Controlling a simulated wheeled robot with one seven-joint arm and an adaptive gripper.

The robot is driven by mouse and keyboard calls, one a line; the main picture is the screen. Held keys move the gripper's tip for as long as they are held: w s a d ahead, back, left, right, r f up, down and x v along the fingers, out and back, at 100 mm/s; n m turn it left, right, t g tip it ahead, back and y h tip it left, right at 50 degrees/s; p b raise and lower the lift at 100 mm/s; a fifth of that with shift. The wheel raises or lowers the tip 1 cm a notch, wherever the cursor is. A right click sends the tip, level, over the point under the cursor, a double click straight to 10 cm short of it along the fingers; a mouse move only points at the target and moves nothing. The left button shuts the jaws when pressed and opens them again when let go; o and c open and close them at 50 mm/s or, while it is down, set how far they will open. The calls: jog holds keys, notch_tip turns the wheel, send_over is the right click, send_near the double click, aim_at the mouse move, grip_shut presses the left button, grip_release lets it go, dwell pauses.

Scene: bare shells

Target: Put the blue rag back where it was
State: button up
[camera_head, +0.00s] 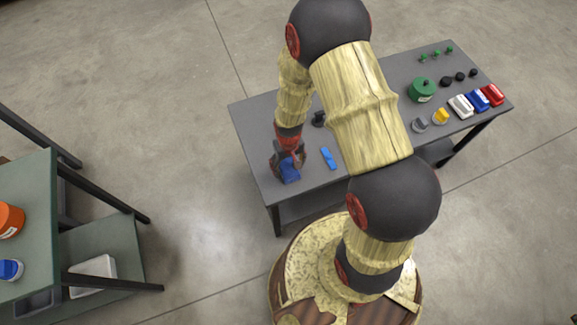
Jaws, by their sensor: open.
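The blue rag (289,174) is at the left end of the grey table (252,125), right at my gripper (288,163). My gripper points down over the rag, with its fingers close around or just above it. The jaws are open. I cannot tell whether the fingers touch the rag, since the gripper hides part of it. A second, smaller bright blue piece (328,158) lies on the table just to the right of the rag, apart from it.
Right on the grey table stand a green round container (422,90), a yellow-topped item (440,117), red (492,95), blue and white boxes and several small dark and green pieces. A green table (35,220) at left holds an orange container (10,220). Bare floor lies between the tables.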

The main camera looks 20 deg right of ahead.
notch_tip(320, 180, up, 11)
jog(key=p, duration=0.3)
notch_tip(320, 180, up, 19)
jog(key=t, duration=0.2)
send_over(288, 167)
jog(key=s+r+t, duration=0.3)
jog(key=s+r, duration=1.1)
jog(key=r, duration=0.3)
jog(key=shift+t, duration=0.3)
jog(key=shift+s+r, duration=0.1)
jog(key=shift+c, duration=0.4)
